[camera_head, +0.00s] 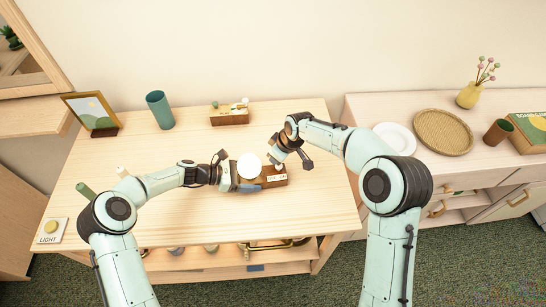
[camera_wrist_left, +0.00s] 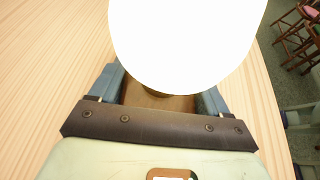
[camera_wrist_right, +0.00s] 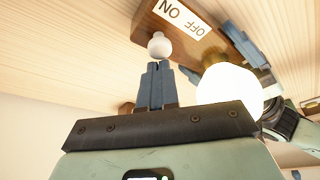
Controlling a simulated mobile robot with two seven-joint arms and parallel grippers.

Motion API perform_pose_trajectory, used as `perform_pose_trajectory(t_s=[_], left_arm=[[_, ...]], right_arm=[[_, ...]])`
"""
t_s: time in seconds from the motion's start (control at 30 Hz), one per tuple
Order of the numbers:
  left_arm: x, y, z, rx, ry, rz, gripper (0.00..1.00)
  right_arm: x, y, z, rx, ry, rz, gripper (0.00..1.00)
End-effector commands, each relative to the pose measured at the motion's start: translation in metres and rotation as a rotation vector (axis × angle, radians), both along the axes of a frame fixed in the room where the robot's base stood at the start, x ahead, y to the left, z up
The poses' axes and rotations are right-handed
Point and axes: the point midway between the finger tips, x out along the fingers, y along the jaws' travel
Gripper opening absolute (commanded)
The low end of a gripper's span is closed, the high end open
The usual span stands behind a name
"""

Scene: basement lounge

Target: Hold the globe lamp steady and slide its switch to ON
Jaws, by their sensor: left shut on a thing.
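The globe lamp (camera_head: 249,166) has a white ball on a brown wooden base (camera_head: 274,182) with an ON/OFF label, upright on the table. My left gripper (camera_head: 243,180) is shut on the lamp; in the left wrist view its blue fingers flank the brown base (camera_wrist_left: 160,98) under the bright ball (camera_wrist_left: 185,40). My right gripper (camera_wrist_right: 157,68) is shut, its fingertips together right beside the white switch knob (camera_wrist_right: 159,46). Contact with the knob is unclear. The ON/OFF label (camera_wrist_right: 183,17) appears upside down there. The knob's exact slot position cannot be told.
A sideboard (camera_head: 360,115) with plates stands right. The table's back right is clear.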

Motion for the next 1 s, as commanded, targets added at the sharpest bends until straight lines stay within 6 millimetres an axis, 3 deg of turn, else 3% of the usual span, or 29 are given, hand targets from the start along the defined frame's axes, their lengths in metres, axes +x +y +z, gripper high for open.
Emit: perform_pose_trajectory(t_s=[0.17,0.43,0.8,1.0], left_arm=[[0.002,0.002,0.001,0.001,-0.001,0.006,0.34],[0.001,0.001,0.001,0.001,-0.001,0.004,0.34],[0.001,0.001,0.000,0.001,-0.001,0.003,0.34],[0.001,0.001,0.000,0.000,-0.001,0.002,0.34]], right_arm=[[0.002,0.001,-0.001,-0.004,0.002,0.000,0.00],[0.026,0.031,0.008,0.000,-0.001,0.002,0.00],[0.008,0.009,0.081,0.001,-0.002,-0.002,0.00],[0.004,0.004,0.099,0.000,-0.001,0.000,0.00]])
